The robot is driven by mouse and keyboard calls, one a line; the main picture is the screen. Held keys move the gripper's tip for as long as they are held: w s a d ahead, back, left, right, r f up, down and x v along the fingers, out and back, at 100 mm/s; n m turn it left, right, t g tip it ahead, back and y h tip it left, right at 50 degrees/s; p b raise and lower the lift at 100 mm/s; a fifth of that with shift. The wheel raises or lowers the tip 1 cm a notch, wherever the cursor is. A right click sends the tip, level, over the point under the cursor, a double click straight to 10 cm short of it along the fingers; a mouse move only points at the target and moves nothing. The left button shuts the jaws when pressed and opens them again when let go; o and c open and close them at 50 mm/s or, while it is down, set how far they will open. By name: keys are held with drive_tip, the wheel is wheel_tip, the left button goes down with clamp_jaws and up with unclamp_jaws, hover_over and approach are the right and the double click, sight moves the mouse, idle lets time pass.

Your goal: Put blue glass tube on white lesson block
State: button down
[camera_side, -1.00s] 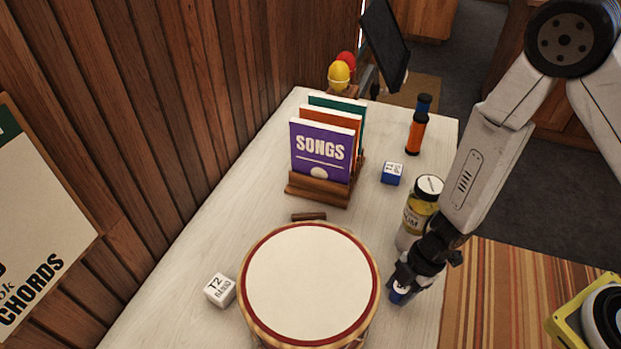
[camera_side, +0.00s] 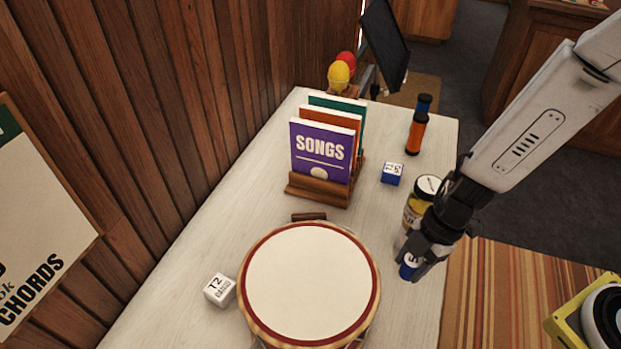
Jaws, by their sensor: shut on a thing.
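My gripper (camera_side: 418,262) is at the right edge of the pale table, fingers pointing down. It is shut on a small blue thing with a white mark, which looks like the blue glass tube (camera_side: 408,268); the fingers hide much of it. The white lesson block (camera_side: 220,290), marked T2, sits on the table left of the drum, well to the left of my gripper. Nothing is on top of it.
A round drum (camera_side: 309,280) stands between gripper and white block. A yellow jar (camera_side: 419,205) is close behind my gripper.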

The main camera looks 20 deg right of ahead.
drive_tip(key=shift+r, duration=3.7)
drive_tip(key=shift+r, duration=0.1)
drive_tip(key=shift+r, duration=2.5)
drive_tip(key=n+g, duration=0.2)
drive_tip(key=n, duration=0.2)
hover_over(214, 291)
drive_tip(key=d, duration=0.1)
drive_tip(key=shift+t+h, duration=0.3)
drive_tip(key=shift+w+d+f, duration=0.1)
drive_tip(key=shift+w+f, duration=0.05)
drive_tip(key=shift+f, duration=4.6)
drive_tip(key=shift+w+f, duration=0.15)
drive_tip(key=shift+f, duration=4.55)
drive_tip(key=shift+f, duration=0.2)
